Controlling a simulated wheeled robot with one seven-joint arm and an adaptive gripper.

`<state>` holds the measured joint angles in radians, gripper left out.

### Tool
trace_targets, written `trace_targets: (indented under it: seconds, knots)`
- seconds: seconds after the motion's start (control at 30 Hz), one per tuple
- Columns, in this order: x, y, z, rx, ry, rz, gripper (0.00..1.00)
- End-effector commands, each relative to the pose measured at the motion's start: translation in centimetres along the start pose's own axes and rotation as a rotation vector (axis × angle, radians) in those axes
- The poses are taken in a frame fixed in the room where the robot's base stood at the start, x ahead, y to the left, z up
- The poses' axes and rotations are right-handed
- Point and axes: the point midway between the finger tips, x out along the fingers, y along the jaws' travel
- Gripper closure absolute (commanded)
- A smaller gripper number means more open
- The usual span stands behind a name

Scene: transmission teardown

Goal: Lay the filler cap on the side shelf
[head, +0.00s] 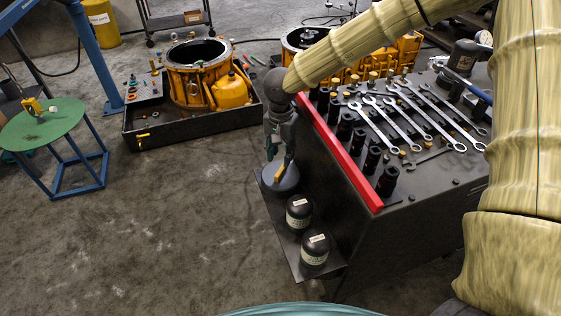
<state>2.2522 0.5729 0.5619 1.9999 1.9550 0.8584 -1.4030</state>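My gripper (281,152) points down over the side shelf (302,262), which juts from the left side of the dark workbench. Below its fingertips is a round grey disc or dish (287,184) at the shelf's far end. A small orange-yellow piece (279,173) shows at the fingertips, against the disc. It may be the filler cap, but it is too small to be sure. I cannot tell whether the fingers are closed on it or whether it touches the disc.
Two dark labelled jars (299,212) (315,249) stand on the shelf's near part. The bench has a red edge strip (338,150), with sockets and several wrenches (420,115) on top. Orange transmission housings (203,76) stand behind. A green round stool (41,124) is at left, with open floor between.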

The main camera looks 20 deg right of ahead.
Motion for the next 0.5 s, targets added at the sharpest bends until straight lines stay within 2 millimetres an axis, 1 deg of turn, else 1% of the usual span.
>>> trace_targets:
  seconds: [0.03,0.2,0.33,0.5]
  knots:
    - [-1.1,0.0,0.0,0.001,0.0,-0.002,0.65]
    - [-3.9,0.0,0.0,0.0,0.0,-0.002,0.65]
    - [-5.3,0.0,0.0,0.0,0.001,-0.001,0.65]
    - [-6.2,0.0,0.0,0.0,0.0,0.0,0.65]
